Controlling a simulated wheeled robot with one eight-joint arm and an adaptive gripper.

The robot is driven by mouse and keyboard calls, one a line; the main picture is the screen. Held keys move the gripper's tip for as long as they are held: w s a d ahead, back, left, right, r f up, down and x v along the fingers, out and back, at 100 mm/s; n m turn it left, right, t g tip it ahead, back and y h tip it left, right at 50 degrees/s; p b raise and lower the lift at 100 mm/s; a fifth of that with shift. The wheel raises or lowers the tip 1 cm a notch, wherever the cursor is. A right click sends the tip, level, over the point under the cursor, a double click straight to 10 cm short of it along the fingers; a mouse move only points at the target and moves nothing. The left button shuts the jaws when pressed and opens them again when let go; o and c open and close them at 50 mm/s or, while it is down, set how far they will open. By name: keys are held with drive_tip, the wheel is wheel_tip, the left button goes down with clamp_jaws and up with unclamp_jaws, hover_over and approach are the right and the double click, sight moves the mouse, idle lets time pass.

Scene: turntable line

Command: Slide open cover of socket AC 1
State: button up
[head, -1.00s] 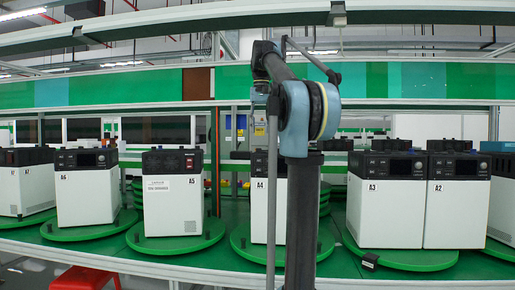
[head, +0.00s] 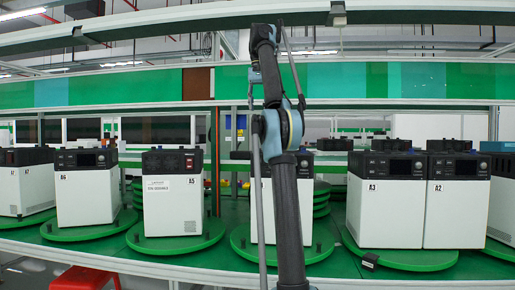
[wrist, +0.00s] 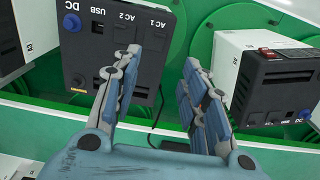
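In the wrist view a white unit with a black panel (wrist: 92,58) appears upside down at upper left. Its labels read DC, USB, AC 2 and AC 1 (wrist: 158,22). The right finger is over the gap beside the unit. In the head view my gripper is not visible.
Another unit (wrist: 273,80) with a red switch stands to the right in the wrist view. In the head view, units A5 (head: 172,208), A3 (head: 384,215) and A2 (head: 456,215) stand on green turntables along the line. A red stool (head: 84,279) is at lower left.

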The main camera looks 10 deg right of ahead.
drive_tip(key=shift+f, duration=8.6)
